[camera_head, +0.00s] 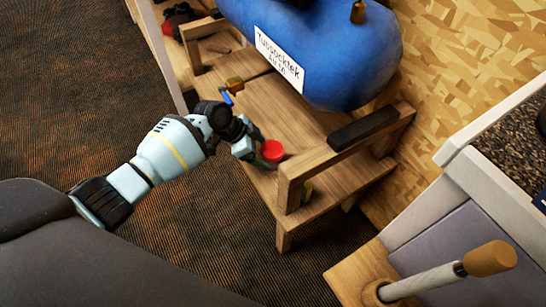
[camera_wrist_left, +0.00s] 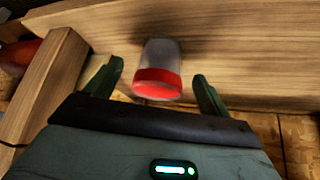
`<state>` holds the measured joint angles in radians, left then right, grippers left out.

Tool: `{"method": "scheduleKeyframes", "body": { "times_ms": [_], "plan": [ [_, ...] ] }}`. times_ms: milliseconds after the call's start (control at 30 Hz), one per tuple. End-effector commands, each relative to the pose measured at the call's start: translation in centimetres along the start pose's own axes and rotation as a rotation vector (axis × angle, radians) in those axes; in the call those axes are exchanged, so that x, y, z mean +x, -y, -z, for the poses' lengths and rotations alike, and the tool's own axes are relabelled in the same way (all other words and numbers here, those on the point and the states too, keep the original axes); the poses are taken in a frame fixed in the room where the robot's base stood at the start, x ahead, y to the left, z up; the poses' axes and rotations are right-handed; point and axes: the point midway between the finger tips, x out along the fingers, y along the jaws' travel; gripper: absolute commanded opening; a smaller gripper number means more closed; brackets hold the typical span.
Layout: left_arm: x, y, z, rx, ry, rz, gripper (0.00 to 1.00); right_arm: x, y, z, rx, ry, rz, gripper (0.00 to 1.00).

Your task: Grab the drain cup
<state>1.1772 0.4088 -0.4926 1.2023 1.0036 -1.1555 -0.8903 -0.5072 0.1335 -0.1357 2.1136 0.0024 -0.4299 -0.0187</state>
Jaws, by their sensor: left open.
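In the left wrist view the cup (camera_wrist_left: 160,56) has a cloudy clear body and a red rim. My left gripper (camera_head: 254,150) is open, right at the cup. In the left wrist view its two fingers stand on either side of the cup, with gaps showing between them and it. The lower part of the gripper is hidden in the head view. My right gripper is not in view.
A blue tank (camera_head: 318,45) with a white label lies over the wooden bench (camera_head: 285,112). A small brass-and-blue valve (camera_head: 232,86) is close to my left wrist. A wooden end frame with a black pad (camera_head: 363,128) stands right of the cup. A wooden-handled shaft (camera_head: 440,277) stands at lower right.

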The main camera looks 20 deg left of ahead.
Motion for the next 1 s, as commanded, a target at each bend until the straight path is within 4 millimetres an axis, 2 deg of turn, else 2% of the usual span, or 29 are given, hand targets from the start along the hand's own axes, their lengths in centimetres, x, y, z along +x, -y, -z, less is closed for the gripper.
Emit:
{"method": "scheduleKeyframes", "body": {
  "times_ms": [167, 533, 833, 867, 1000],
  "plan": [
    [0.5, 0.0, 0.1, 0.000, -0.001, 0.001, 0.82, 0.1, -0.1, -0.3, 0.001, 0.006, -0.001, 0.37],
    [5.1, 0.1, 0.5, -0.002, 0.001, -0.001, 0.82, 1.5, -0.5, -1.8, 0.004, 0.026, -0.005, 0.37],
    [5.4, 0.2, 0.6, -0.001, 0.000, 0.002, 0.82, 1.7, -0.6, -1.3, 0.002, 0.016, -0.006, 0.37],
    [5.4, 0.2, 0.6, -0.001, 0.000, 0.001, 0.80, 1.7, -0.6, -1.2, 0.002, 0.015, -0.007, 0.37],
    [5.4, 0.2, 0.6, -0.001, 0.000, 0.001, 0.62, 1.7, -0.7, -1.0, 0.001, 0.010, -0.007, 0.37]
  ]
}}
